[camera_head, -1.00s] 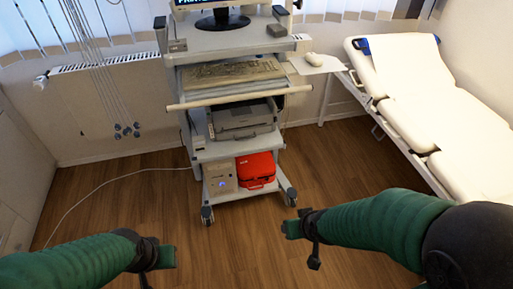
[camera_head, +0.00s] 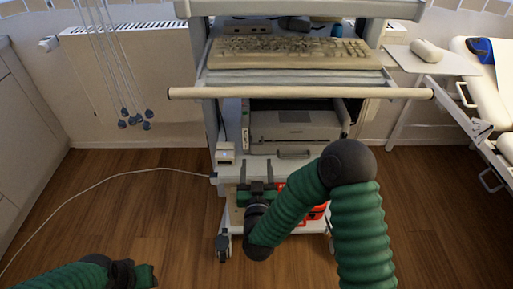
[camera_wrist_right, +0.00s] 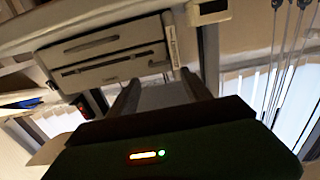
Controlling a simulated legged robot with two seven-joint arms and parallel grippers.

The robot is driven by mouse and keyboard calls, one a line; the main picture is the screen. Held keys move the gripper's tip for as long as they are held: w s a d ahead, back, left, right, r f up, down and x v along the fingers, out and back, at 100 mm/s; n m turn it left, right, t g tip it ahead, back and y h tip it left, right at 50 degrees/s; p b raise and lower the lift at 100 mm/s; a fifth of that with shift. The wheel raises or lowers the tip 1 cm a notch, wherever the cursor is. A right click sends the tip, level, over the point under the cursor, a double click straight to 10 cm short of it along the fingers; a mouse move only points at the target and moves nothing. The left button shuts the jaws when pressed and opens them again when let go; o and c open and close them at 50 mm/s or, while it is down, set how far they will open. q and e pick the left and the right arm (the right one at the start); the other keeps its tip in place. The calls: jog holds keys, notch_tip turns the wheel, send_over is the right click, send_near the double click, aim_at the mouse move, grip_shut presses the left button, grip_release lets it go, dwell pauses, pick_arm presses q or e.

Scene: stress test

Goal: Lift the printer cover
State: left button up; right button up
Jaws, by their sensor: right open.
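The grey printer (camera_head: 295,123) sits on the cart's middle shelf, below the keyboard. Its top cover looks flat and closed, though the shelf above shades it. My right gripper (camera_head: 256,172) is open and empty, fingers pointing up, just below and left of the printer's front. In the right wrist view its two fingers (camera_wrist_right: 160,95) stand apart, with the printer front (camera_wrist_right: 105,52) tilted beyond them. I see no contact with the printer. My left gripper (camera_head: 145,275) is low at the bottom left, away from the cart; its jaws are unclear.
A pale bar (camera_head: 300,93) crosses the cart in front of the keyboard (camera_head: 292,52), above the printer. A red case (camera_head: 315,212) on the lower shelf is partly behind my right arm. Cables (camera_head: 115,70) hang at the left. A couch (camera_head: 490,100) stands right.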

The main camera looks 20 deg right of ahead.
aim_at(258, 143)
jog(key=x, duration=0.3)
jog(key=b+x, duration=0.1)
jog(key=x, duration=0.2)
jog(key=b+x, duration=0.1)
jog(key=x, duration=0.2)
jog(key=shift+w+d+f, duration=0.3)
jog(key=shift+d, duration=0.05)
jog(key=shift+w+r, duration=0.1)
jog(key=shift+w, duration=0.25)
grip_shut()
